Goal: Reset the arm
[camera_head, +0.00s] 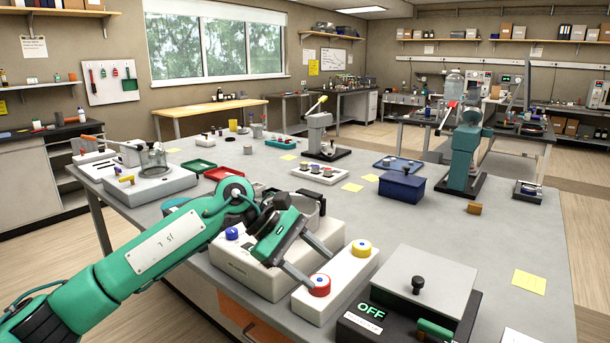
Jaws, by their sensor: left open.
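My left arm, green with dark joints, comes in from the lower left over the table. Its gripper (321,272) is open, with two grey fingers apart and nothing seen between them. The fingertips are above or beside a white two-button box; one tip overlaps the red button (319,286) in the picture, and I cannot tell whether it touches. The yellow button (361,247) is at the box's far end. My right gripper is not in view.
A dark device reading OFF (362,311) with a grey lid (422,282) stands right of the fingers. A white machine (268,277) is partly behind my gripper. A blue box (401,188) and green press (466,155) stand farther back. The table's right side (525,235) is mostly clear.

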